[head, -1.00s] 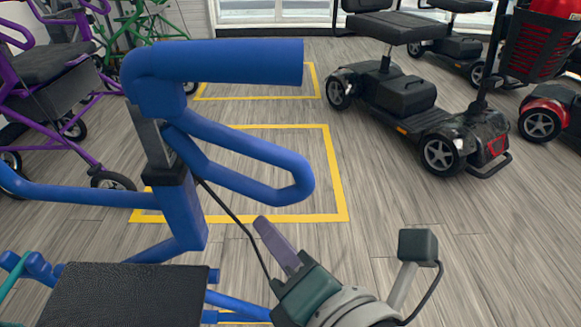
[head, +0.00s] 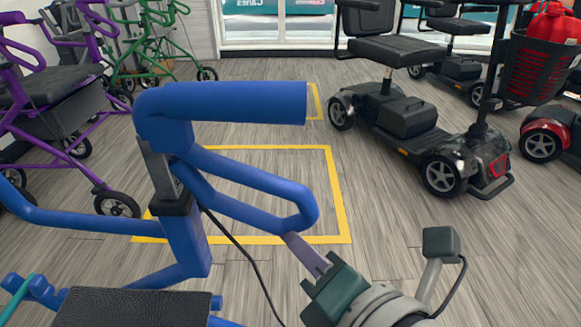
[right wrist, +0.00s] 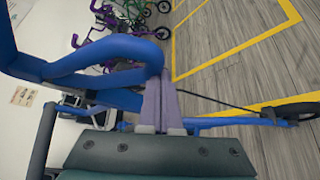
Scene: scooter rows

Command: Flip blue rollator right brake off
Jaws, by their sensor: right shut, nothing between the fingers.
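The blue rollator's right handle (head: 235,103) runs level across the head view. Its looped blue brake lever (head: 245,207) slopes down to the right beneath it, with a gap between them. The lever loop also shows in the right wrist view (right wrist: 105,55). My right gripper (head: 288,238) is shut and empty, with its purple fingers together. The fingertips are at the underside of the loop's rounded end; I cannot tell if they touch it. In the right wrist view the fingers (right wrist: 161,82) point up to the loop's end. My left gripper is not in view.
The rollator's black seat (head: 135,307) is at lower left, and a thin black cable (head: 245,252) hangs from the lever. A purple rollator (head: 60,110) stands left, a green one (head: 150,45) behind it. A black scooter (head: 420,120) stands right. Open floor lies between.

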